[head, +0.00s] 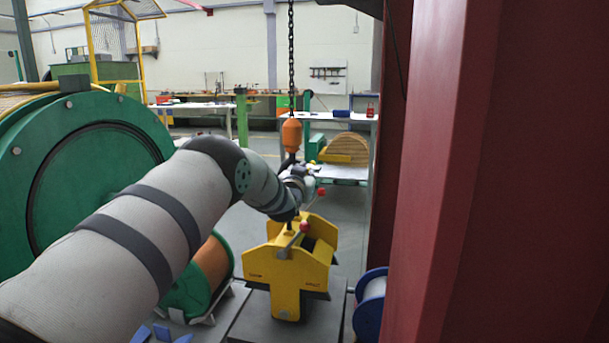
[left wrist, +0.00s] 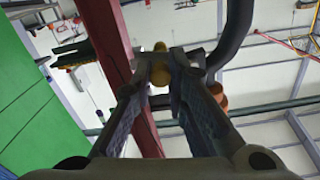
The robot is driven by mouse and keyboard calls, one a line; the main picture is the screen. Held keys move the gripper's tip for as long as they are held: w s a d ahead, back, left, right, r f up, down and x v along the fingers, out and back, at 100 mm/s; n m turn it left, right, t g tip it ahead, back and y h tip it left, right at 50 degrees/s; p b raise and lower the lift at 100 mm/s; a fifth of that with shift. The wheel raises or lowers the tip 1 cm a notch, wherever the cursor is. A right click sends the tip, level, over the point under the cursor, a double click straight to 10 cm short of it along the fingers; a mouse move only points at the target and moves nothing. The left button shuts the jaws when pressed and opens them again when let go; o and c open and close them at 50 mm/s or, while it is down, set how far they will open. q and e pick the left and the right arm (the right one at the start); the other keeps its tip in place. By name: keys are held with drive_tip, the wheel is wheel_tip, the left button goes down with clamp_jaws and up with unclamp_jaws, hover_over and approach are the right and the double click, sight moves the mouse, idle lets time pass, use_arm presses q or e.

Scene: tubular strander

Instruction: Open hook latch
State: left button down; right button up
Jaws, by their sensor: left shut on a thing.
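A hook hangs on a chain under an orange block (head: 291,135) in the middle of the head view. My left arm reaches to the hook, and my wrist hides most of it. In the left wrist view my left gripper (left wrist: 164,68) is shut on a small yellow knob-like piece (left wrist: 160,74), which looks like part of the hook latch. The dark curved hook (left wrist: 236,38) rises just right of the fingertips. Whether the latch is open or shut is hard to tell. My right gripper is in neither view.
A yellow lifting frame (head: 276,277) with a red-knobbed lever stands below my wrist. A green reel (head: 70,165) is at the left, and a dark red column (head: 440,170) blocks the right. A shelf with a wooden spool (head: 346,150) stands behind.

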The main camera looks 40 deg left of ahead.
use_arm(q)
drive_tip(key=shift+r+n, duration=0.4)
drive_tip(key=shift+n, duration=0.4)
drive_tip(key=c, duration=1.6)
unclamp_jaws()
drive_tip(key=shift+o, duration=0.2)
drive_tip(key=v, duration=1.2)
